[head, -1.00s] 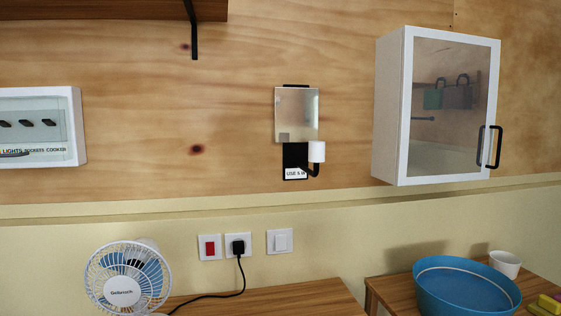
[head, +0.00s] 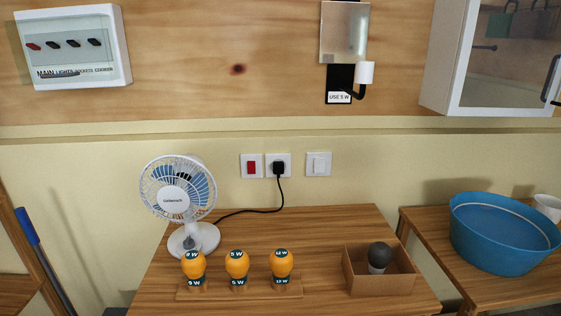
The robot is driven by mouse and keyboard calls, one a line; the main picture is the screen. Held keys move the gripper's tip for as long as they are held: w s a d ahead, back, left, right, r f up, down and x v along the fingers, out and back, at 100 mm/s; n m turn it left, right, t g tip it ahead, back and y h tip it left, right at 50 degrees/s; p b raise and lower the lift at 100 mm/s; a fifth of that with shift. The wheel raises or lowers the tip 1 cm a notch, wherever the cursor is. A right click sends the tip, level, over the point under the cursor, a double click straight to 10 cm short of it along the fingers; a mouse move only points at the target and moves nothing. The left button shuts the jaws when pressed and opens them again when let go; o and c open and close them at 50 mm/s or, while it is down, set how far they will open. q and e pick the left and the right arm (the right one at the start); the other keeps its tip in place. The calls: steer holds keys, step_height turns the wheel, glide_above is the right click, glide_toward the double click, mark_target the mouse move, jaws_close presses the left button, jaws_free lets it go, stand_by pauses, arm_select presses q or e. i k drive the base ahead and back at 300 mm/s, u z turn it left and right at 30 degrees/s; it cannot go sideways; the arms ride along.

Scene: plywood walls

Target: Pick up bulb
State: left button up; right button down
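Three orange bulbs stand in a row on a wooden holder (head: 208,293) on the table. The left bulb (head: 193,264) is labelled 9 W, the middle bulb (head: 237,264) 5 W and the right bulb (head: 282,263) 12 W. A dark grey bulb (head: 379,255) with a pale base sits in an open brown box (head: 394,285) at the table's right. A wall lamp fitting (head: 365,73) with a white socket hangs above, by a sign (head: 339,98) reading USE 5 W. Neither of my grippers is in view.
A white fan (head: 178,197) stands at the table's back left, its cord plugged into a wall socket (head: 278,166). A blue basin (head: 497,240) and white cup (head: 547,207) are on the right table. A glass-door cabinet (head: 475,100) and switch box (head: 72,47) hang above.

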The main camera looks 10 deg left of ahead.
mark_target(237, 262)
steer(key=z, duration=2.1)
steer(key=i, duration=1.05)
steer(key=u, duration=3.3)
